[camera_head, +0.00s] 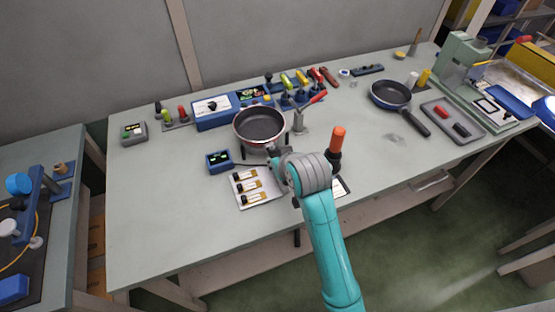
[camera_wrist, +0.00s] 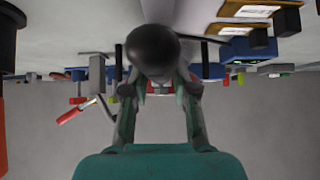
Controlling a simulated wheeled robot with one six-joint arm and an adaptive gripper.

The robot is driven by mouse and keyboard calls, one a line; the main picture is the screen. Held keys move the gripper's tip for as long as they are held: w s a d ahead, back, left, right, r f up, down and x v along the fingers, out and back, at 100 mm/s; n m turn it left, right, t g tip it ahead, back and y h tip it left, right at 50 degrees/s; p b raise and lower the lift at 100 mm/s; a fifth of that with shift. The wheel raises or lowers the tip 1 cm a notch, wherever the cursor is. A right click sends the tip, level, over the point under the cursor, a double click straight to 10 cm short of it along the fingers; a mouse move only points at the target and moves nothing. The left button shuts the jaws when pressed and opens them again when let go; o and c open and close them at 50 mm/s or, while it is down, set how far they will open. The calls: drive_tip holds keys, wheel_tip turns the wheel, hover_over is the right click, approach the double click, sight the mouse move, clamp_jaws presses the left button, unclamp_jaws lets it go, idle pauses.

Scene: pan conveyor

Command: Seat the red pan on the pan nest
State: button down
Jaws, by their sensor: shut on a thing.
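The red pan (camera_head: 260,125) has a dark inside and a reddish outer wall. It is in the middle of the table in the head view, its open side up. My gripper (camera_head: 279,156) is at the pan's near side, shut on its handle. The handle is mostly hidden by my gripper in the head view. In the wrist view a dark rounded handle end (camera_wrist: 153,47) shows between the fingers of my gripper (camera_wrist: 157,88). I cannot make out the pan nest. I cannot tell whether the pan touches anything beneath it.
A small blue box (camera_head: 219,162) and a tray with several yellow-labelled items (camera_head: 257,188) are close on the left. A grey stand (camera_head: 299,122) is just right of the pan. A blue pan (camera_head: 390,95) lies further right.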

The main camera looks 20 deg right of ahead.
drive_tip(key=shift+f, duration=0.75)
drive_tip(key=c, duration=0.8)
unclamp_jaws()
drive_tip(key=shift+c, duration=0.2)
drive_tip(key=shift+s, duration=0.1)
drive_tip(key=v, duration=1.2)
